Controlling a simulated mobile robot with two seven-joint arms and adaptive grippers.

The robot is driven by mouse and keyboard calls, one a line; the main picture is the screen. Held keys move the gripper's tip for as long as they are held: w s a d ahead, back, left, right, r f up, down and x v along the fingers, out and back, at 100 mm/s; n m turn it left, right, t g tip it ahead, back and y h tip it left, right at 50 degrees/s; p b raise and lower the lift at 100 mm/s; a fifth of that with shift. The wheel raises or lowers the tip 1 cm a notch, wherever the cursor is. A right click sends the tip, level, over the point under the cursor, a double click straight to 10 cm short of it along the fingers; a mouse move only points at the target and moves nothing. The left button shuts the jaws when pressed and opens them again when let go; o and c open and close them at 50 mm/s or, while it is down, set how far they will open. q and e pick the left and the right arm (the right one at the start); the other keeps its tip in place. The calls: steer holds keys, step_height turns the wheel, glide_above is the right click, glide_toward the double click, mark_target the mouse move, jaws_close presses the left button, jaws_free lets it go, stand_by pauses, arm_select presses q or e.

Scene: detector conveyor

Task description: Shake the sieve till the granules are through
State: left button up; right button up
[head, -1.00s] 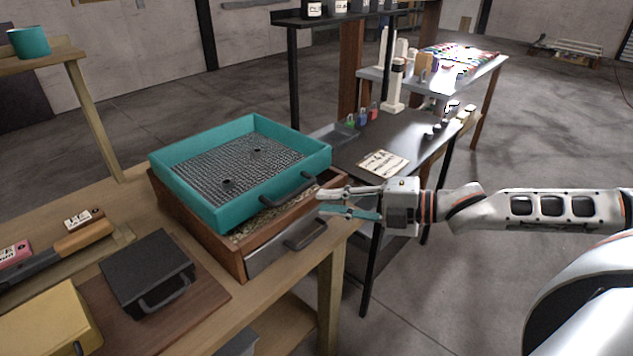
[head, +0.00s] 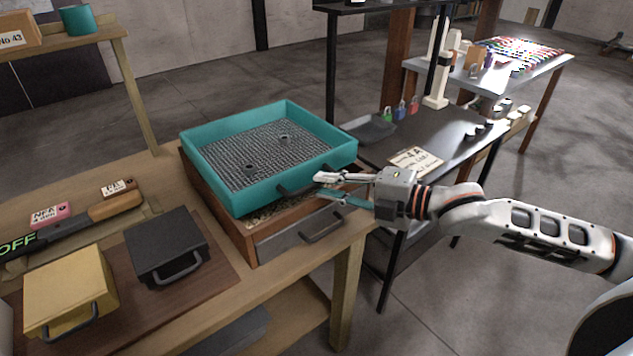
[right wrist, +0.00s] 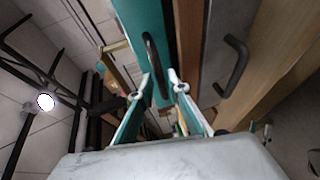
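The sieve (head: 222,196) is a teal square tray with a grey mesh floor, resting on a wooden box (head: 243,233). Two small dark round pieces lie on the mesh, which otherwise looks bare. Pale granules (head: 262,220) show in the box below the sieve's front edge. The sieve's dark front handle (head: 290,191) also shows in the right wrist view (right wrist: 152,60). My right gripper (head: 322,187) is open at the handle's right end, its fingers spread close by; in the right wrist view its fingers (right wrist: 164,88) point at the handle. My left gripper is out of view.
The box's drawer front (head: 285,242) has its own handle (head: 322,228) just below my gripper. A black lidded box (head: 165,240) and a yellow one (head: 68,290) stand at left. A dark table (head: 450,150) with padlocks and a card stands behind my right arm.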

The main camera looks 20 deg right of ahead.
mark_target(320, 184)
steer(key=shift+x, duration=1.6)
jaws_close()
steer(key=shift+w+a+r, duration=0.1)
steer(key=shift+w+r, duration=0.05)
steer(key=shift+w, duration=0.2)
steer(key=shift+w+a+p, duration=0.15)
steer(key=shift+w+p, duration=0.15)
steer(key=shift+w, duration=0.2)
steer(key=shift+w+a+p, duration=0.2)
steer(key=shift+w+p, duration=0.05)
steer(key=shift+w, duration=0.25)
